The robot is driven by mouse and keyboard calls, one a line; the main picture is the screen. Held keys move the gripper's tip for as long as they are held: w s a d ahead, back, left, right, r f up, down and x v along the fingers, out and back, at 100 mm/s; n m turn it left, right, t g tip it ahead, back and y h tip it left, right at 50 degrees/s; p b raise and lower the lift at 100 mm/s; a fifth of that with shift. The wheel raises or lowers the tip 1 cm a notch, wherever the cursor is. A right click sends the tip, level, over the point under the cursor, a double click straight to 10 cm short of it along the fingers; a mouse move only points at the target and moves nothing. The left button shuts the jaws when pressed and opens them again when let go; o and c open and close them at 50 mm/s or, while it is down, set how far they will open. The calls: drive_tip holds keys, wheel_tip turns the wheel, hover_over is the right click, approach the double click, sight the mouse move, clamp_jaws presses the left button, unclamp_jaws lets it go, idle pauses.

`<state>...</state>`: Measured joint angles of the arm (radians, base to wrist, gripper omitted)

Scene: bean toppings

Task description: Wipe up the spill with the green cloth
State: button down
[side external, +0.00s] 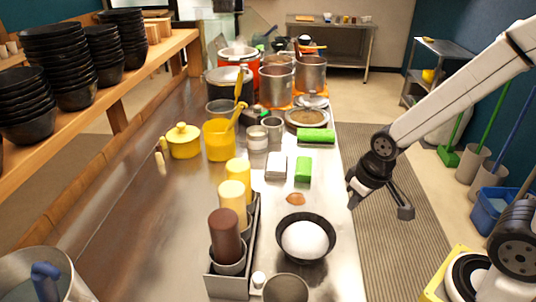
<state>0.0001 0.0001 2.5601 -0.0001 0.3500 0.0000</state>
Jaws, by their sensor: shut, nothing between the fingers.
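A folded green cloth (303,169) lies on the steel counter, right of a folded white cloth (276,168). Another green item (316,136), perhaps a second cloth, lies farther back near the counter's right edge. A small reddish-brown spill (296,199) is on the counter, in front of the green cloth and behind a black bowl. My gripper (354,197) is shut and empty. In the picture it is at the counter's right edge, right of the green cloth and spill and apart from both. Its fingertips are small and dark.
The black bowl (305,239) holds a white mound close to the spill. A metal rack (228,285) with bottles stands to its left. A yellow container (219,140), a yellow pot (183,141) and several large pots stand farther back. The counter's left middle is clear.

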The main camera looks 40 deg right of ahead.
drive_tip(key=shift+c, duration=2.2)
unclamp_jaws()
drive_tip(key=shift+w, duration=0.25)
drive_tip(key=o, duration=0.4)
drive_tip(key=shift+w+d+r+m, duration=0.1)
drive_tip(key=shift+w+d+m, duration=0.05)
drive_tip(key=shift+w, duration=0.4)
drive_tip(key=shift+w+d+r+m, duration=0.1)
drive_tip(key=shift+w+m, duration=0.05)
drive_tip(key=shift+w, duration=0.35)
drive_tip(key=shift+o, duration=0.2)
drive_tip(key=m+g, duration=0.3)
drive_tip(key=m, duration=0.6)
hover_over(304, 165)
drive_tip(key=f, duration=0.7)
drive_tip(key=shift+s+a+f, duration=0.1)
drive_tip(key=shift+a+f, duration=0.15)
drive_tip(key=shift+w+d+f, duration=0.2)
drive_tip(key=shift+d+f, duration=0.05)
drive_tip(key=shift+d, duration=0.1)
drive_tip(key=shift+f, duration=0.15)
